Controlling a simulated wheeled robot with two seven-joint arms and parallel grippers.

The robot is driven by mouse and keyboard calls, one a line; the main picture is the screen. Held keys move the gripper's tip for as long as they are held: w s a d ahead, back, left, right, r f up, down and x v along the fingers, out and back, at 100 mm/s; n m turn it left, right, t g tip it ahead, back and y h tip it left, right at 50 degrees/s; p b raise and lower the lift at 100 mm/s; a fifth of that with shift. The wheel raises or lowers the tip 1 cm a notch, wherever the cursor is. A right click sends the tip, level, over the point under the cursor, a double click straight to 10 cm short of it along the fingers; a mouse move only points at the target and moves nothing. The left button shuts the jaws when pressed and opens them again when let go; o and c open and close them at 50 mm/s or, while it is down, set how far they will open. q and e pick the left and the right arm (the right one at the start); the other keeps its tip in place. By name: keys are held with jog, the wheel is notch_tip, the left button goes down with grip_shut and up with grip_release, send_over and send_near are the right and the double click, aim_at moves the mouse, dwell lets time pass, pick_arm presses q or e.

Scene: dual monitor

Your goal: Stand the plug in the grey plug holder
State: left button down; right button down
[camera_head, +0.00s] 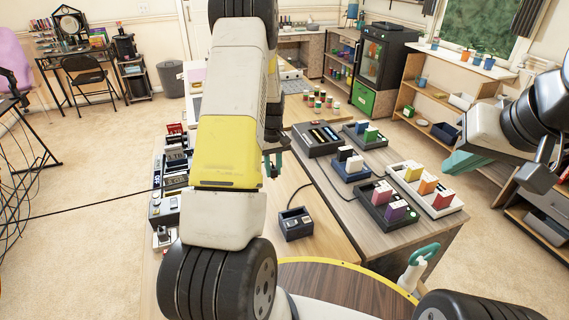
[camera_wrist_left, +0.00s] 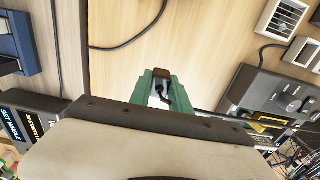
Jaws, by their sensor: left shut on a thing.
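My left gripper (camera_head: 272,163) is over the wooden table, partly hidden behind my left arm. In the left wrist view its green fingers (camera_wrist_left: 161,92) are closed around a small dark plug (camera_wrist_left: 161,75), with a black piece hanging beside it. A dark grey-blue box with slots (camera_head: 295,226) stands near the table's front. I cannot tell which one is the grey plug holder. My right gripper (camera_head: 463,163) is away at the right, off the table; its jaw opening is unclear.
A blue holder (camera_head: 351,175), a white tray (camera_head: 449,205) and dark holders (camera_head: 318,148) with coloured blocks crowd the right side. A row of devices (camera_head: 160,208) lines the left. A cable (camera_wrist_left: 125,43) runs over the tabletop. Bare wood (camera_head: 325,235) shows around the slotted box.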

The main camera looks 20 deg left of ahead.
pick_arm(q)
jog(key=shift+f, duration=3.35)
jog(key=c, duration=1.2)
grip_release()
jog(key=shift+f, duration=0.1)
